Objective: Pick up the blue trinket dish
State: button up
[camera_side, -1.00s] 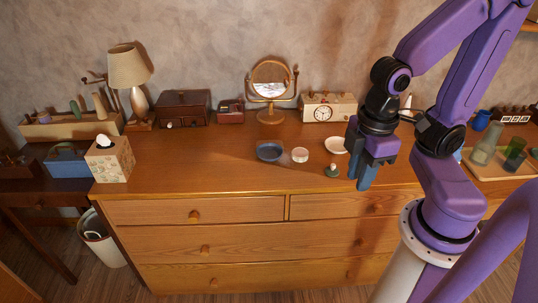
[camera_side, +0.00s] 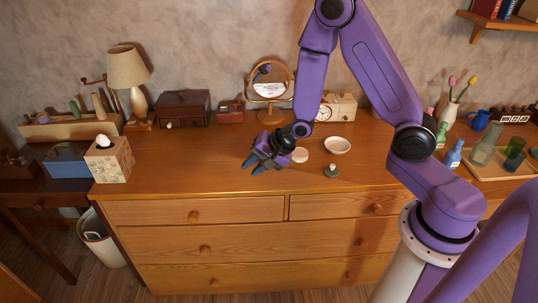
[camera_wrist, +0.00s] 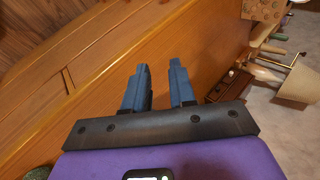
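My gripper (camera_side: 254,163) is over the left-middle of the dresser top in the side view, tilted with its fingers pointing down to the left. In the wrist view my gripper (camera_wrist: 160,70) has its two blue fingers apart with nothing between them, only the wooden top behind. The blue trinket dish cannot be made out now in either view. In the side view my gripper covers the spot where it stood.
The mirror (camera_side: 270,88) and clock (camera_side: 335,107) are behind. A tissue box (camera_side: 109,160) is left, with clear wood between.

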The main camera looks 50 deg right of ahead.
jog(key=w+d+f+m+t, duration=0.1)
jog(key=d+m, duration=0.1)
jog(key=m, duration=0.1)
jog(key=w+d+f+m+t, duration=0.1)
jog(key=d+f+m, duration=0.1)
jog(key=m, duration=0.1)
jog(key=w+d+f+m+t, duration=0.1)
jog(key=m, duration=0.2)
jog(key=shift+w+d+f+h, duration=0.1)
jog(key=shift+d+f+h, duration=0.1)
jog(key=shift+d+h, duration=0.15)
jog(key=d+m+t, duration=0.1)
jog(key=d+m, duration=0.1)
jog(key=m, duration=0.1)
jog(key=s+d+f+m+t+h, duration=0.1)
jog(key=d+m, duration=0.1)
jog(key=m, duration=0.1)
jog(key=d+f+m+t+h, duration=0.1)
jog(key=d+m, duration=0.1)
jog(key=m, duration=0.1)
jog(key=shift+s+m, duration=0.3)
jog(key=shift+m, duration=0.1)
jog(key=shift+s+d+m+t+h, duration=0.1)
jog(key=shift+d+m+t+h, duration=0.15)
jog(key=shift+d+m+t, duration=0.25)
jog(key=shift+x, duration=3.7)
jog(key=shift+a, duration=0.1)
jog(key=shift+s+f, duration=0.1)
grip_shut()
